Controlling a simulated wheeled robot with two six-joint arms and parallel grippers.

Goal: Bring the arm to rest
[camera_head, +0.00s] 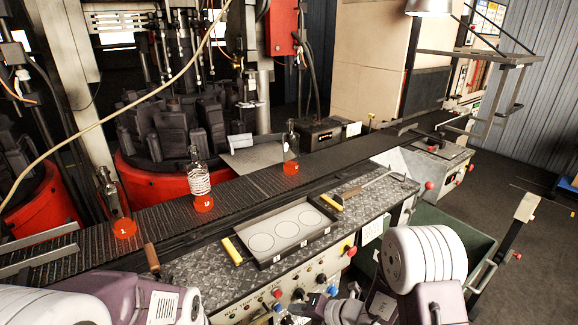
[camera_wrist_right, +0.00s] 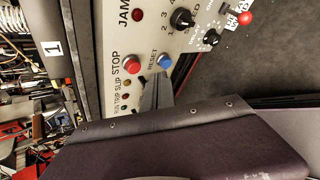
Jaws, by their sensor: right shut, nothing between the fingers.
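My right arm (camera_head: 425,265), white and purple, comes in at the lower right of the head view. My right gripper (camera_head: 293,313) is low in front of the control panel (camera_head: 315,275), partly hidden by its dark links. In the right wrist view the gripper (camera_wrist_right: 156,88) shows as narrow grey fingers, shut and empty.
Three bottles stand on red numbered discs along the dark conveyor (camera_head: 240,188); one is the white-patterned bottle (camera_head: 198,175). A tray (camera_head: 285,235) with three circles lies on the bench. The red STOP button (camera_wrist_right: 132,64) is beside the fingers. Open floor (camera_head: 530,240) lies right.

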